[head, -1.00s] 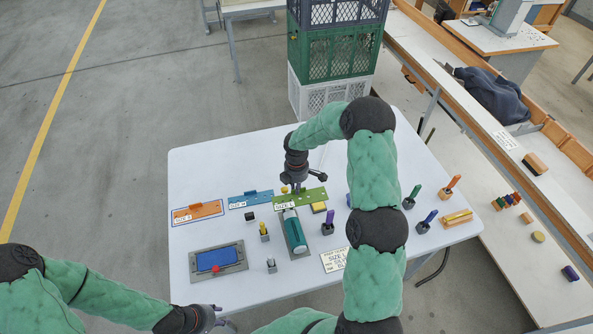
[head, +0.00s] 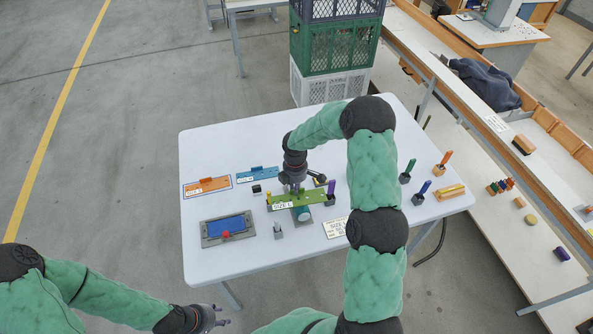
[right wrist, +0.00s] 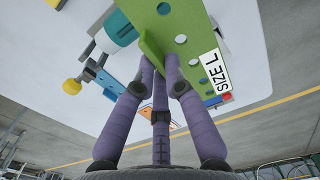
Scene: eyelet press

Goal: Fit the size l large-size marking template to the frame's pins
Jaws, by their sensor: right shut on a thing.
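The green size L template (head: 312,198) is held above the table, over the teal tool (head: 302,214), which it partly covers. My right gripper (head: 293,188) is shut on its upright tab. In the right wrist view the fingers (right wrist: 160,68) pinch this tab, and the template (right wrist: 178,25) shows its holes and a white SIZE L label (right wrist: 214,72). The grey frame (head: 207,242) with a blue panel (head: 227,227) and a red knob lies to the left, apart from the template. Its pins are too small to tell. My left gripper (head: 222,316) is empty, fingers apart, off the table's front edge.
An orange template (head: 207,186) and a blue template (head: 257,173) lie at the back left. Small holders with coloured handles (head: 407,172) and a yellow block (head: 449,191) stand on the right. A printed card (head: 336,227) lies at the front. A small grey holder (head: 278,232) stands beside the frame.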

